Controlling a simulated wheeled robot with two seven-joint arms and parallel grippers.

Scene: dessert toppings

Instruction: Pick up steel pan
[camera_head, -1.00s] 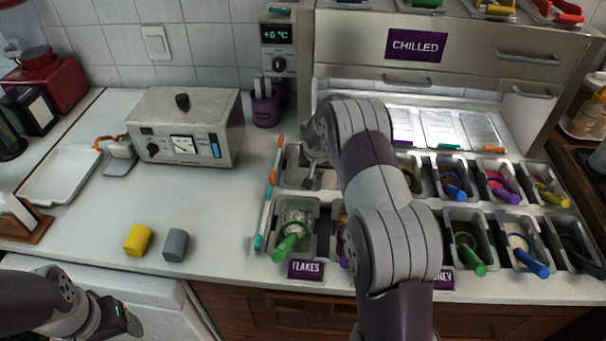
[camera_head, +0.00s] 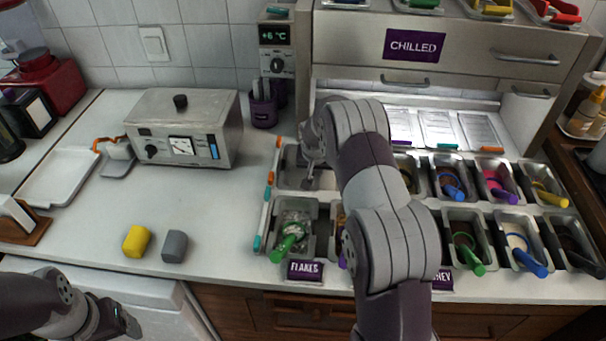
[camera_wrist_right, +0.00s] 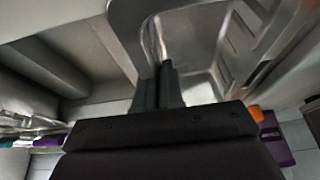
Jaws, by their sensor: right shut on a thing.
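The steel pan (camera_head: 290,170) is an empty grey metal pan at the back left of the topping rack, behind the flakes pan. My right arm hides part of it in the head view. My right gripper (camera_head: 313,172) reaches down to the pan, and its jaws are shut on it. In the right wrist view the fingers (camera_wrist_right: 168,88) meet at the pan's edge, with the steel pan's inside (camera_wrist_right: 192,40) beyond them. My left gripper (camera_head: 128,322) is low at the left, in front of the counter and away from the pan; its jaw opening is unclear.
The flakes pan (camera_head: 304,215) with a green-handled scoop stands just in front. More topping pans fill the rack to the right. A steel appliance (camera_head: 182,130) stands left. Yellow (camera_head: 136,241) and grey (camera_head: 175,246) blocks lie on the counter, with clear room around them.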

